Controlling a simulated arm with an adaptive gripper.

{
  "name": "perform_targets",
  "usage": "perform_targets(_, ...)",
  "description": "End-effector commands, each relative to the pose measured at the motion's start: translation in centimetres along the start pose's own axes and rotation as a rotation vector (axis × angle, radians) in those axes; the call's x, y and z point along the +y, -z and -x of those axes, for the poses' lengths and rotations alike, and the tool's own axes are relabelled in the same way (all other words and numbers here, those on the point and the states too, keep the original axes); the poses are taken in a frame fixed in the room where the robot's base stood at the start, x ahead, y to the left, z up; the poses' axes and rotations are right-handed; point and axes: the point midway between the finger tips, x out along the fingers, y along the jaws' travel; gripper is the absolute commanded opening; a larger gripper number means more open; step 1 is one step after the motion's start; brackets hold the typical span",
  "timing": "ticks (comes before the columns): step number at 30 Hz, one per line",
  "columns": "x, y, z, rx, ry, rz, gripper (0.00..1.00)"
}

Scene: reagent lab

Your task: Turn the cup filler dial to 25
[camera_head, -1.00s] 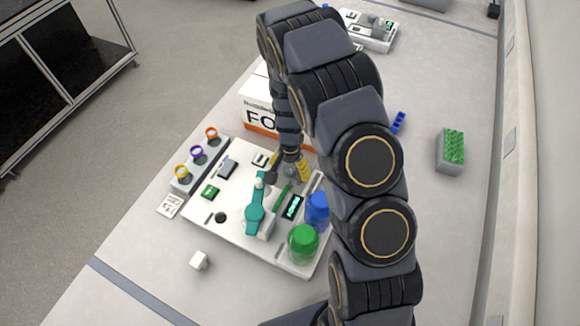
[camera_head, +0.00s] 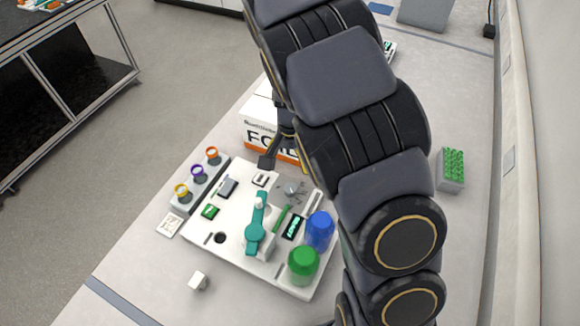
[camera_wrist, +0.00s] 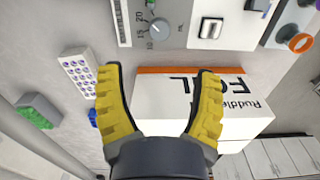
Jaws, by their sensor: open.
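The cup filler (camera_head: 237,247) is a white panel on the bench. Its grey round dial (camera_head: 291,188) sits near the panel's upper right. In the wrist view the dial (camera_wrist: 158,28) shows at the top beside a scale with 15, 20 and mL; I cannot tell its exact setting. My gripper (camera_wrist: 158,69) has two yellow-padded fingers spread wide with nothing between them. The dial lies beyond the fingertips, apart from them. In the head view my gripper is mostly hidden by my arm, near the box behind the panel.
A white and orange FOIL box (camera_head: 259,124) stands behind the panel. A blue-capped jar (camera_head: 319,230) and green-capped jar (camera_head: 303,264) stand at its right. A teal lever (camera_head: 255,232) rises mid-panel. A ring rack (camera_head: 200,184) lies left; a green-topped rack (camera_head: 451,168) stands right.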

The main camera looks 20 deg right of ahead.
Motion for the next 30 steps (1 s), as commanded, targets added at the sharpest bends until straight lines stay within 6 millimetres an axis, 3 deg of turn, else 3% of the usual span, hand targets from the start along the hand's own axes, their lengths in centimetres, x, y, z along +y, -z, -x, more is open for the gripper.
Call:
perform_targets(11,0.0,0.0,0.1,0.000,0.000,0.014,0.65)
perform_targets(14,0.0,0.0,-0.5,-0.003,-0.002,0.121,0.65)
perform_targets(21,0.0,0.0,-3.1,-0.004,-0.002,0.612,0.65)
perform_targets(24,0.0,0.1,-3.8,-0.001,-0.002,0.743,0.65)
perform_targets(30,-0.1,0.1,-4.8,-0.002,0.000,0.802,0.65)
